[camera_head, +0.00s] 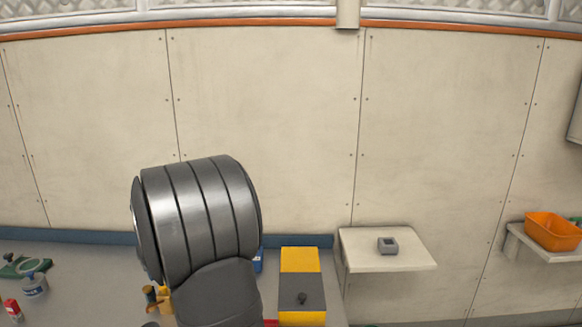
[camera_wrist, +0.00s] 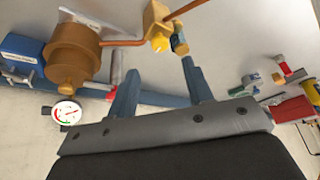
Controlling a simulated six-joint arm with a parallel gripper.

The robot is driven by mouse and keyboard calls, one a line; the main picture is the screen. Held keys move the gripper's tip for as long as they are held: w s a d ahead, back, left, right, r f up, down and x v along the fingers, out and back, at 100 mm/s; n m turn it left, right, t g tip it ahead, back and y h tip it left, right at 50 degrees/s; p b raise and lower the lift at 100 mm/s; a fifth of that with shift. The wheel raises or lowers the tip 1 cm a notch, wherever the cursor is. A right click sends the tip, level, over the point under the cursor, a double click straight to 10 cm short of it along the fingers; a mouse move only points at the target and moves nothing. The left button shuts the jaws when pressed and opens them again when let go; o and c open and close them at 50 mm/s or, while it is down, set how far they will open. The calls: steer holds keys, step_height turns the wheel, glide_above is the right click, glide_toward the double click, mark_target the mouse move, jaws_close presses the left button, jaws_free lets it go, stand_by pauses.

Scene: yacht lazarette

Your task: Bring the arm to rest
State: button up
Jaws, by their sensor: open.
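My gripper (camera_wrist: 159,66) shows in the wrist view with its two blue-grey fingers spread apart. Nothing is between the fingers, and the grey surface shows past them. In the head view a large dark grey ribbed link of my arm stands left of centre, and the gripper itself is hidden there.
In the wrist view a bronze cylinder (camera_wrist: 75,55), a blue box (camera_wrist: 22,48) and a round gauge (camera_wrist: 66,112) lie left of the fingers. A yellow-and-black block (camera_head: 299,262) and a pale shelf (camera_head: 375,264) with a grey device (camera_head: 387,246) stand right of my arm. An orange bin (camera_head: 552,231) is far right.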

steer(key=x, duration=0.7)
steer(key=shift+a+f, duration=0.1)
steer(key=shift+f, duration=0.1)
steer(key=shift+r+m+t+h, duration=0.1)
steer(key=shift+m+t+h, duration=0.35)
steer(key=shift+m, duration=1.05)
steer(key=v, duration=1.8)
steer(key=f+m, duration=0.1)
steer(key=d+f+m+g, duration=0.1)
steer(key=w+f+m+g, duration=0.1)
steer(key=shift+d+f+m, duration=0.15)
steer(key=shift+f+m, duration=0.15)
steer(key=shift+f, duration=0.05)
